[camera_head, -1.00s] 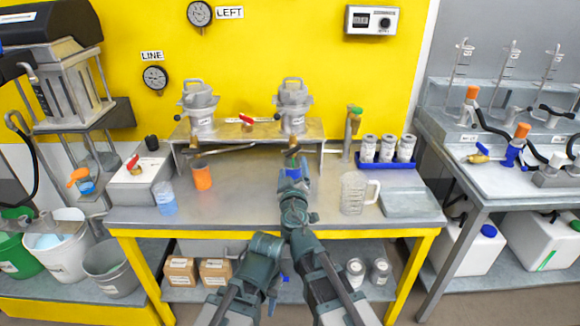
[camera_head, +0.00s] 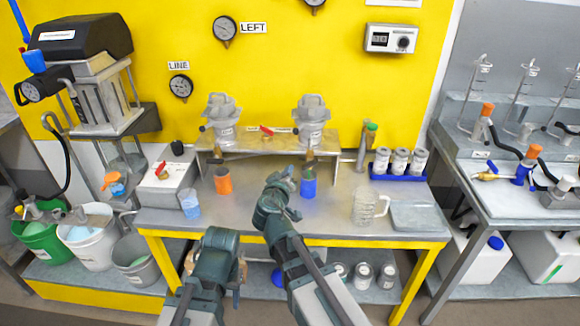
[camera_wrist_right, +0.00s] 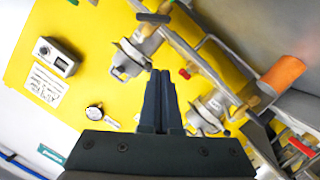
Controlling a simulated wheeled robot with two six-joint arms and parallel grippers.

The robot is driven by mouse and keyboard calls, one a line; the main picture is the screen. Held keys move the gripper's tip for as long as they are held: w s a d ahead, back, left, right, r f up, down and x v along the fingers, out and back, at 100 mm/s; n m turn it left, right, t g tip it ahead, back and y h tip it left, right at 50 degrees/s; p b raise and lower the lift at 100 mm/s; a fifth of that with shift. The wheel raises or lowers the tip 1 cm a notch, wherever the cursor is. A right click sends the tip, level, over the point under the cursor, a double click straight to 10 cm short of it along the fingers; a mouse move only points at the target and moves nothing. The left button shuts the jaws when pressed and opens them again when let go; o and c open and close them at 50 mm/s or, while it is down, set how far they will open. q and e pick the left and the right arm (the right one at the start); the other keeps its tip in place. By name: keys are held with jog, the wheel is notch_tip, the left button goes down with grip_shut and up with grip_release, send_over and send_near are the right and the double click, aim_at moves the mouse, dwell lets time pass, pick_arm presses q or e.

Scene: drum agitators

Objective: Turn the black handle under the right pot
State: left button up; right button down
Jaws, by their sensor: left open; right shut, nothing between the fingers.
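The right pot (camera_head: 311,119) and the left pot (camera_head: 221,119) stand on a metal shelf. In the right wrist view the right pot (camera_wrist_right: 131,57) is left of the fingers. A small dark piece (camera_head: 310,155) shows under the right pot, above a blue cup (camera_head: 309,186); I cannot make out its angle. My right gripper (camera_head: 284,180) is in front of the shelf, left of the blue cup. Its fingers (camera_wrist_right: 160,77) are shut and empty in the wrist view. My left gripper (camera_head: 222,240) is low at the bench front, open; its fingers are mostly hidden.
An orange cup (camera_head: 222,181) stands below the left pot. A red lever (camera_head: 267,131) sits between the pots. A clear jug (camera_head: 368,207), a grey tray (camera_head: 413,216) and a blue rack of bottles (camera_head: 398,173) are to the right.

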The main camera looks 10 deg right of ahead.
jog(key=b, duration=0.2)
send_over(303, 170)
jog(key=a, duration=0.3)
notch_tip(303, 170, down, 2)
jog(key=shift+s+d+f+b, duration=0.25)
jog(key=shift+d+f+b, duration=0.05)
jog(key=shift+f+b, duration=0.25)
jog(key=shift+s+d+f+b, duration=0.25)
jog(key=shift+d+f+b, duration=0.05)
jog(key=shift+f+b, duration=0.2)
jog(key=shift+s+d+f+b, duration=0.25)
jog(key=shift+d+f+b, duration=0.05)
jog(key=shift+f+b, duration=0.25)
jog(key=shift+a+f+n+h+b, duration=0.1)
jog(key=shift+f+n+h+b, duration=0.15)
jog(key=shift+n+b, duration=0.35)
jog(key=shift+a+f+n+h+b, duration=0.1)
jog(key=shift+f+n+h+b, duration=0.2)
jog(key=shift+n, duration=0.4)
jog(key=shift+n+b, duration=0.4)
jog(key=shift+n, duration=0.1)
jog(key=shift+d+f+n+t+h+b, duration=0.2)
jog(key=shift+f+n+h+b, duration=0.2)
jog(key=shift+n+b, duration=0.65)
jog(key=shift+d+f+n+t+h+b, duration=0.1)
jog(key=shift+f+n+t+h+b, duration=0.2)
jog(key=shift+n+b, duration=0.7)
dwell(1.2)
